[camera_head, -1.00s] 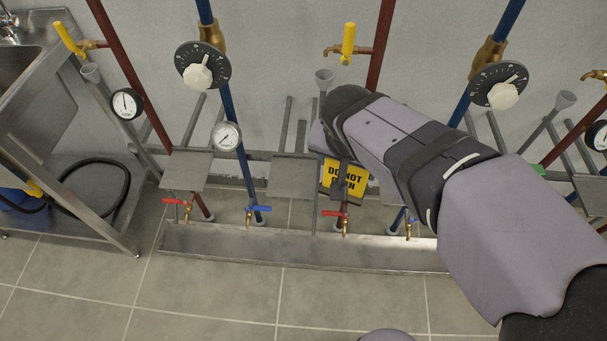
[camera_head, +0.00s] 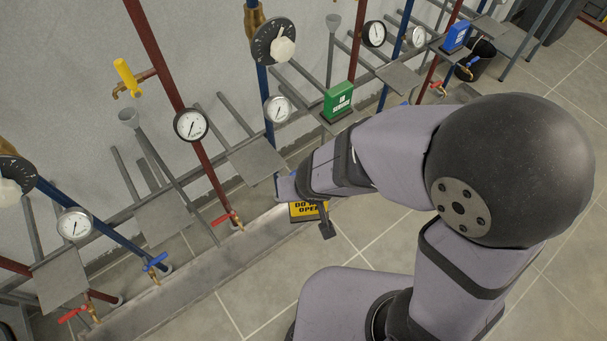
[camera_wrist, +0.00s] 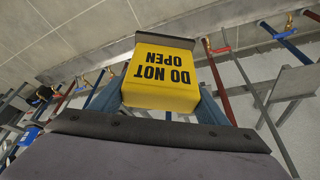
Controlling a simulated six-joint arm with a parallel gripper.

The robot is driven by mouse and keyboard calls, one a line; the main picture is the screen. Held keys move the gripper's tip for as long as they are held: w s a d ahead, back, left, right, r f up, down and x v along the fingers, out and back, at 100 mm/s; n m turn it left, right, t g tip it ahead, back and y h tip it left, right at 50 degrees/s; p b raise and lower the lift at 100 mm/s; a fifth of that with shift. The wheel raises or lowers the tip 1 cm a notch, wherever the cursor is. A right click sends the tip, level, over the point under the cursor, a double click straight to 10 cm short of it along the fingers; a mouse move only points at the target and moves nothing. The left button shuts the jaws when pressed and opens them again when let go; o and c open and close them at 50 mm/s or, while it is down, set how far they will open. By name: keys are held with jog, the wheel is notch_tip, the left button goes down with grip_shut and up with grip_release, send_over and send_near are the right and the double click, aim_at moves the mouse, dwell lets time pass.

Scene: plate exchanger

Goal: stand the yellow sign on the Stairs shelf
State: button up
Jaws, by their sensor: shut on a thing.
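The yellow sign (camera_head: 309,211) reads "DO NOT OPEN" and shows low beside my wrist, partly hidden by it, over the right end of the trough. In the wrist view the sign (camera_wrist: 160,80) appears upside down, its dark base at the top of the picture. My gripper (camera_wrist: 158,104) is shut on the sign, with one blue-grey finger on each side of it. Bare grey shelves (camera_head: 256,160) stand along the pipes, apart from the sign. I cannot read a Stairs label on any shelf.
A green sign (camera_head: 338,101) stands on a shelf behind my arm, and a blue sign (camera_head: 456,36) on one farther right. Red and blue pipes, gauges (camera_head: 191,124) and valve handles (camera_head: 228,218) crowd the wall. A metal trough (camera_head: 190,288) runs below. Open tiled floor lies in front.

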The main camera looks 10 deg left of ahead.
jog(key=shift+s+a+f+n, duration=0.15)
jog(key=shift+s+f+n, duration=0.05)
jog(key=shift+f+n, duration=0.1)
jog(key=shift+a+f+n+y, duration=0.1)
jog(key=shift+a+n+y, duration=0.2)
jog(key=shift+n, duration=0.1)
jog(key=w+a+n, duration=0.1)
jog(key=a+r+n, duration=0.1)
jog(key=shift+w+a+y, duration=0.35)
jog(key=shift+w+y, duration=0.05)
jog(key=shift+w+a+f+p, duration=0.1)
jog(key=shift+w+a+f, duration=0.45)
jog(key=shift+w+a, duration=1.8)
jog(key=shift+w+a+f+p, duration=0.15)
jog(key=shift+w+a+f, duration=0.4)
jog(key=shift+w+a, duration=1.8)
jog(key=shift+w+a+f+p, duration=0.1)
jog(key=shift+w+a+f, duration=0.45)
jog(key=shift+w+a, duration=1.8)
jog(key=shift+f+b, duration=0.4)
jog(key=shift+f, duration=0.2)
